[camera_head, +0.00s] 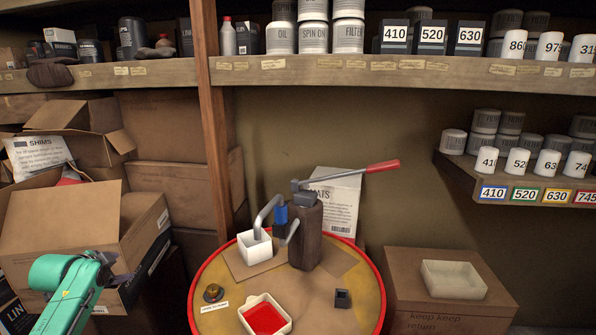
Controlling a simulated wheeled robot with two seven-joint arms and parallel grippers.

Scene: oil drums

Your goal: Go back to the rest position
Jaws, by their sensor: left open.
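My left arm comes in at the lower left, green and teal, and my left gripper (112,268) shows small and dark at its end, in front of the open cardboard boxes. It is open, holds nothing that I can see, and is apart from the drum top (210,275). My right gripper is not in view. On the round drum top with a red rim stands a dark pump (306,232) with a red-handled lever (382,166). Its bent spout hangs over a white square cup (254,248).
A tray of red liquid (265,318), a small dark block (342,298) and a brass-coloured knob (213,293) are on the drum top. A carton (440,315) with a pale tray (453,279) stands right. Cardboard boxes (75,225) crowd the left. Shelves (400,72) of cans run above.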

